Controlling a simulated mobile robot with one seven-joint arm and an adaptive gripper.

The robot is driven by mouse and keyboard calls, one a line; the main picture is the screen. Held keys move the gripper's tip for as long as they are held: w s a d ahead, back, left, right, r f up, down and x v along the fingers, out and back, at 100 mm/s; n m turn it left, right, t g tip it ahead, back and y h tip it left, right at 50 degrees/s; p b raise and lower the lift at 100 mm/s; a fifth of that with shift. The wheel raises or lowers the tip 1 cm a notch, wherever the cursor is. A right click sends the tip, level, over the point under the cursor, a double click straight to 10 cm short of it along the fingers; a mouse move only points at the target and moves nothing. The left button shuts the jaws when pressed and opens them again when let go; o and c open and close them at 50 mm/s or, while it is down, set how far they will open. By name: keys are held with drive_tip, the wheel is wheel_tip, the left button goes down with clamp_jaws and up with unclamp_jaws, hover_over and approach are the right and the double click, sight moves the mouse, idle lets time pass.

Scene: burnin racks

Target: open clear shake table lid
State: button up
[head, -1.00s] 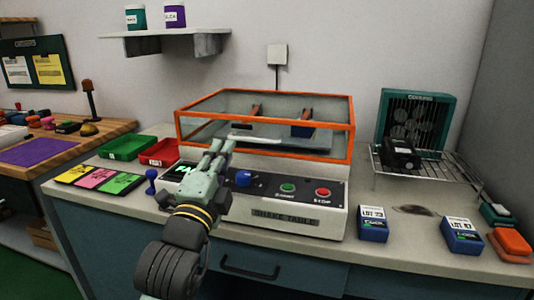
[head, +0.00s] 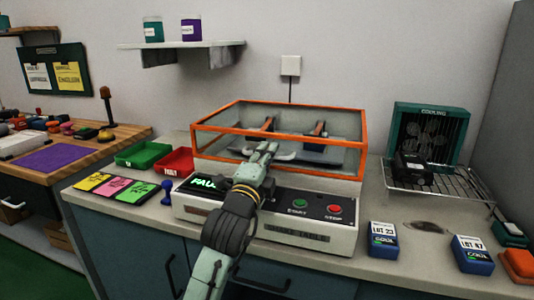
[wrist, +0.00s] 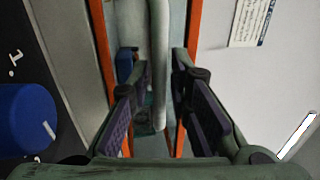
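The clear lid (head: 345,131) with orange edges sits down on the shake table (head: 340,242). A pale bar handle (head: 284,155) runs along its front. My gripper (head: 266,148) is at the lid's front, by this handle. In the wrist view, my gripper (wrist: 160,85) is open. The pale handle (wrist: 159,50) runs between its two dark-padded fingers, with a gap visible on either side. Orange edges of the lid (wrist: 196,25) show beyond the fingers. My arm hides part of the control panel.
The panel has a green button (head: 299,204), a red button (head: 334,208) and a lit screen (head: 203,184). Red (head: 176,163) and green (head: 140,155) trays stand left. A wire rack (head: 440,183) and blue boxes stand right. A shelf (head: 185,46) hangs above left.

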drive_tip(key=shift+c, duration=0.4)
clamp_jaws()
idle(0.4)
